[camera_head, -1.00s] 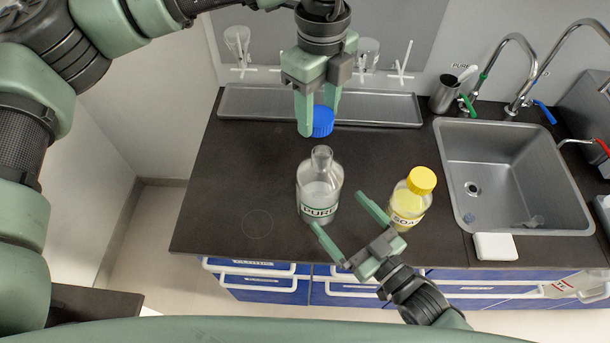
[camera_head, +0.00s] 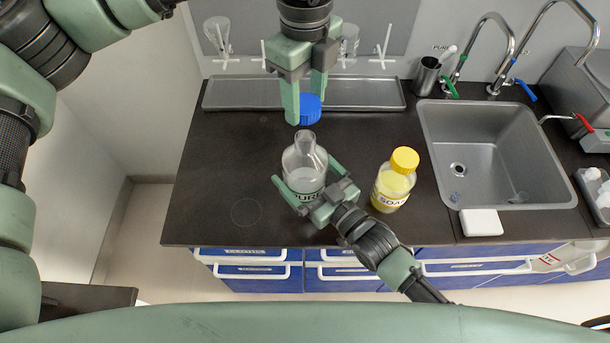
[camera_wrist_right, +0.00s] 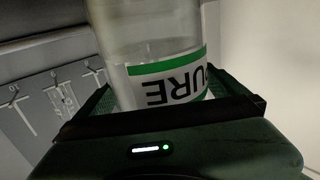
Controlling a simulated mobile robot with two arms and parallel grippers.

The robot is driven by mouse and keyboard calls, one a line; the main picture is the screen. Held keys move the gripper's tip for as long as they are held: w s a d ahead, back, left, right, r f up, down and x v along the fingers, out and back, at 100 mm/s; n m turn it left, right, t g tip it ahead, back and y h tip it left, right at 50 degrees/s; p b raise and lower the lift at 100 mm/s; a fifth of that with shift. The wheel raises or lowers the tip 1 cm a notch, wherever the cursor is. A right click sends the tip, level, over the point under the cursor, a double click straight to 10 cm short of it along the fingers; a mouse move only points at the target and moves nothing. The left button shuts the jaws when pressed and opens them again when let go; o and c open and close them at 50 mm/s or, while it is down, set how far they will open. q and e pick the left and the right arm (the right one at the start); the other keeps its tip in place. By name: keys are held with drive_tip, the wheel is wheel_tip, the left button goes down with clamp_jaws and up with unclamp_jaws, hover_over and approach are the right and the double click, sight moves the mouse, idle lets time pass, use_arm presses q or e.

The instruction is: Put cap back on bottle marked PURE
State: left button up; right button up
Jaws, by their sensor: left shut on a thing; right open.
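The clear bottle marked PURE (camera_head: 304,163) stands upright and uncapped on the dark counter. My left gripper (camera_head: 306,108) comes from above and is shut on the blue cap (camera_head: 310,110), holding it just above and slightly behind the bottle's neck in the head view. My right gripper (camera_head: 308,187) is open, with its fingers on either side of the lower bottle. The right wrist view shows the PURE label (camera_wrist_right: 172,85) upside down between the fingers; I cannot tell whether they touch the glass. The right palm hides part of the label in the head view.
A yellow-capped SOAP bottle (camera_head: 393,180) stands close to the right of my right gripper. A grey tray (camera_head: 235,95) lies along the back wall under a glassware rack. A sink (camera_head: 497,150) is at right. The counter left of the bottle is clear.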

sight(305, 137)
drive_tip(key=shift+w+a, duration=0.4)
drive_tip(key=shift+w, duration=0.1)
use_arm(q)
drive_tip(key=shift+d, duration=0.1)
use_arm(e)
drive_tip(key=c, duration=1.8)
use_arm(q)
drive_tip(key=shift+f, duration=2.5)
drive_tip(key=shift+f, duration=0.1)
drive_tip(key=shift+f, duration=0.8)
drive_tip(key=shift+f, duration=0.55)
